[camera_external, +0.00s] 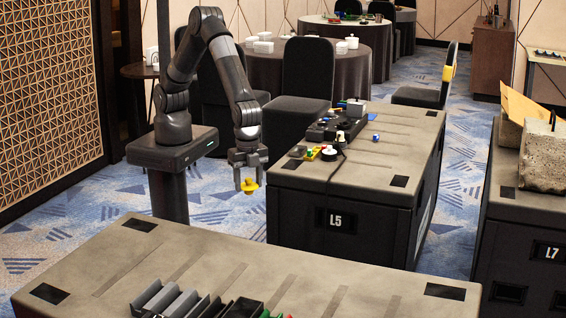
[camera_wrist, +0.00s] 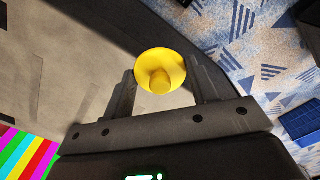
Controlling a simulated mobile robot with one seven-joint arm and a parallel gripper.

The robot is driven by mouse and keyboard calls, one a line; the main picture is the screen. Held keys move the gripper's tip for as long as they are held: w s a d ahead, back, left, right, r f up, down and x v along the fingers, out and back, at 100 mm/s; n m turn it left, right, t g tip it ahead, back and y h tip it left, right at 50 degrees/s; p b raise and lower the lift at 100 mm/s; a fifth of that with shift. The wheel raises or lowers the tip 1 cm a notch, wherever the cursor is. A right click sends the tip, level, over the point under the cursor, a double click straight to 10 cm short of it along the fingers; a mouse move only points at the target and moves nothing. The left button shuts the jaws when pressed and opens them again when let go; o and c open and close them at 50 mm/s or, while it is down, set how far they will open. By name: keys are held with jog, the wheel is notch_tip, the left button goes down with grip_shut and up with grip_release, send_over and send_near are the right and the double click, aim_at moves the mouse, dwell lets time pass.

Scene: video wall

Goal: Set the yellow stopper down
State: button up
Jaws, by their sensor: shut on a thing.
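The yellow stopper (camera_external: 249,187) hangs at the end of my gripper (camera_external: 248,170), in front of the carpet between two black cases in the external view. In the wrist view the stopper (camera_wrist: 161,72) sits between the two fingers of my gripper (camera_wrist: 165,84), which are shut on it. It shows a wide round flange with a knob facing the camera.
The near case (camera_external: 330,262) carries grey and black pieces (camera_external: 188,300) at its front edge; most of its top is bare. The L5 case (camera_external: 390,150) carries several small coloured items and a black device (camera_external: 338,125). The wrist view shows coloured stripes (camera_wrist: 25,155) and carpet (camera_wrist: 235,35).

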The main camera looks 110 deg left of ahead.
jog(key=s+d+m, duration=0.3)
jog(key=s+d, duration=0.8)
jog(key=s, duration=0.3)
jog(key=s+d+m, duration=0.4)
jog(key=s+d, duration=0.8)
jog(key=s, duration=0.2)
jog(key=w+f, duration=0.2)
jog(key=w, duration=0.1)
jog(key=w+f, duration=0.2)
jog(key=w, duration=0.2)
jog(key=w+a+f, duration=0.1)
jog(key=w+f, duration=0.1)
jog(key=w, duration=0.2)
jog(key=shift+f, duration=0.35)
jog(key=shift+w+f, duration=0.15)
jog(key=shift+f, duration=1.9)
jog(key=shift+f, duration=0.2)
jog(key=o, duration=0.9)
jog(key=shift+o, duration=0.2)
